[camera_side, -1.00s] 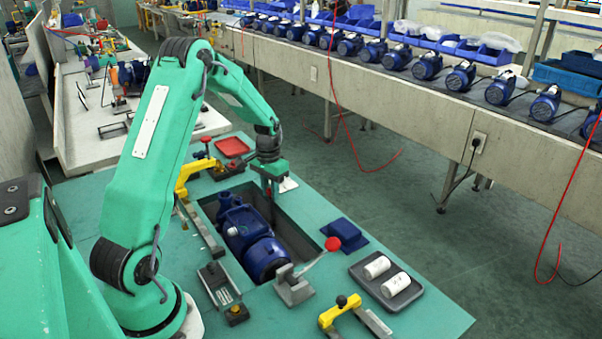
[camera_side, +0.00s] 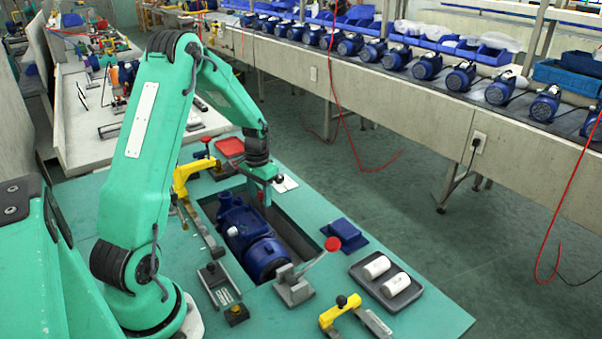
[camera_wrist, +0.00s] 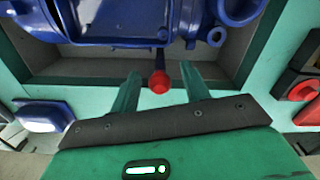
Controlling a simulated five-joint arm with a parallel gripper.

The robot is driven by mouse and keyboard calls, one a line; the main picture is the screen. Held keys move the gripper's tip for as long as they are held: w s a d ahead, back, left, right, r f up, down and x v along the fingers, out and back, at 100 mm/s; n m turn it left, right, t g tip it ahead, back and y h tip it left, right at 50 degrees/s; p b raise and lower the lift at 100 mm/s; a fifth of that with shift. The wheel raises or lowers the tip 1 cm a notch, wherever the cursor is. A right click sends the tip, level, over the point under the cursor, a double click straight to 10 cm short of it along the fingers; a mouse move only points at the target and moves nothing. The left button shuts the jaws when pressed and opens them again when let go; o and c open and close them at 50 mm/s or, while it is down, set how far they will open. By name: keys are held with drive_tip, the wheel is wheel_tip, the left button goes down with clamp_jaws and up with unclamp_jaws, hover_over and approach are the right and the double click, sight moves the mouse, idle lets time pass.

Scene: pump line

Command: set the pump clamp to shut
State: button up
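The blue pump (camera_side: 252,240) lies in the sunken opening of the green bench top. A grey lever clamp (camera_side: 294,288) stands at the pump's near end, its arm sloping up to the right to a red knob (camera_side: 332,244). My gripper (camera_side: 264,197) is at the far end of the pump. In the wrist view, a red ball (camera_wrist: 159,82) on a dark stem by the pump (camera_wrist: 125,20) appears between the two green fingers of my gripper (camera_wrist: 160,88). The fingers are apart, with gaps beside the ball. I cannot tell which lever is the pump clamp.
Another yellow clamp (camera_side: 188,172) and a red tray (camera_side: 230,147) are at the back left. Clear bench top lies at front right.

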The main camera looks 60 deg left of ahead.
drive_tip(key=shift+r, duration=3.9)
drive_tip(key=shift+r, duration=0.1)
drive_tip(key=shift+d+r, duration=0.2)
drive_tip(key=shift+d, duration=0.05)
drive_tip(key=s+d+r+m+t, duration=0.1)
drive_tip(key=s+d+r, duration=0.3)
drive_tip(key=d, duration=0.4)
drive_tip(key=s+d+r+m+t, duration=0.1)
drive_tip(key=s+d+r+t, duration=0.1)
drive_tip(key=s+d+r, duration=0.3)
drive_tip(key=s+d+r+t, duration=0.2)
drive_tip(key=s+d+r, duration=0.2)
drive_tip(key=d, duration=0.7)
drive_tip(key=shift+s+r+m, duration=0.2)
drive_tip(key=shift+r+m, duration=0.2)
drive_tip(key=shift+r, duration=0.3)
drive_tip(key=shift+o, duration=0.2)
drive_tip(key=shift+s+d+f+t, duration=0.1)
drive_tip(key=shift+s+d+t, duration=0.25)
drive_tip(key=shift+s, duration=0.2)
